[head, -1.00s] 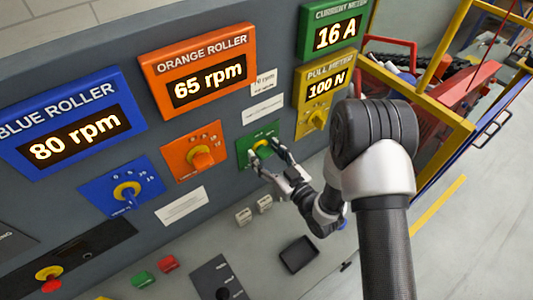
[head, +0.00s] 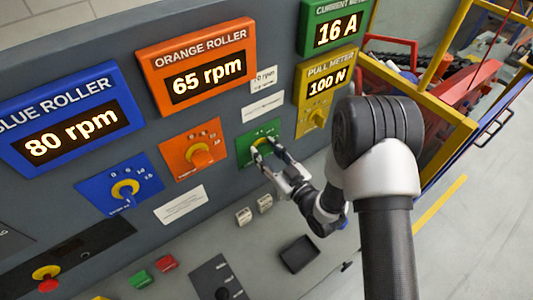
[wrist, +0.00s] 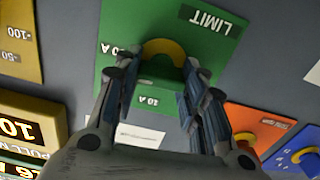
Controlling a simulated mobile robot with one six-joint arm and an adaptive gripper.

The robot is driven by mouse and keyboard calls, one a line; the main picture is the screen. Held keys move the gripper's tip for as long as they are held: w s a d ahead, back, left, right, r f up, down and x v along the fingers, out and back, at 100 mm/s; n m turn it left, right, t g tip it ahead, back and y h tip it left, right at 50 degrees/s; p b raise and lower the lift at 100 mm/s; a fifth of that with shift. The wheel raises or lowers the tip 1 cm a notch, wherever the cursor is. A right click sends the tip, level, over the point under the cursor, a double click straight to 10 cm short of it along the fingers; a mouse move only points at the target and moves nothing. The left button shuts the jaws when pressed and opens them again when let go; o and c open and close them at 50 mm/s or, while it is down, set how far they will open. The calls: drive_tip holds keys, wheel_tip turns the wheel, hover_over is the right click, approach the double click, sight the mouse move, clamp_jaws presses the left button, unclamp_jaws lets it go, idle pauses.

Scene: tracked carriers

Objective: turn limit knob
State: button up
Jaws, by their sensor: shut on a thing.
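In the wrist view the knob (wrist: 164,50) shows as a yellow arc on the green plate (wrist: 222,42) marked LIMIT, where 10 A is legible. My gripper (head: 264,147) reaches it from the lower right, with its fingers on both sides of the knob. In the wrist view my gripper (wrist: 158,78) is shut on the knob, and the fingers hide part of it. The green current meter (head: 334,32) reads 16 A.
The orange knob (head: 200,157) is close to the left of my gripper, and the blue knob (head: 125,189) is farther left. The yellow pull knob (head: 317,117) is at right. A black tray (head: 299,254) lies below. A yellow frame (head: 446,130) stands at right.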

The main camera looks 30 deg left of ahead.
drive_tip(key=n+b, duration=0.1)
drive_tip(key=b, duration=0.1)
drive_tip(key=n+b, duration=0.3)
drive_tip(key=b, duration=0.1)
drive_tip(key=shift+s+f+n+b, duration=0.1)
drive_tip(key=shift+f+n+b, duration=0.2)
drive_tip(key=shift+b, duration=0.05)
drive_tip(key=n+b, duration=0.3)
drive_tip(key=b, duration=0.1)
drive_tip(key=shift+r+b, duration=0.1)
drive_tip(key=shift+b, duration=0.2)
drive_tip(key=shift+a+r+n, duration=0.1)
drive_tip(key=shift+n, duration=0.2)
drive_tip(key=o, duration=1.1)
drive_tip(key=shift+c, duration=0.2)
drive_tip(key=v, duration=0.7)
drive_tip(key=shift+s+d, duration=0.15)
drive_tip(key=shift+d, duration=0.1)
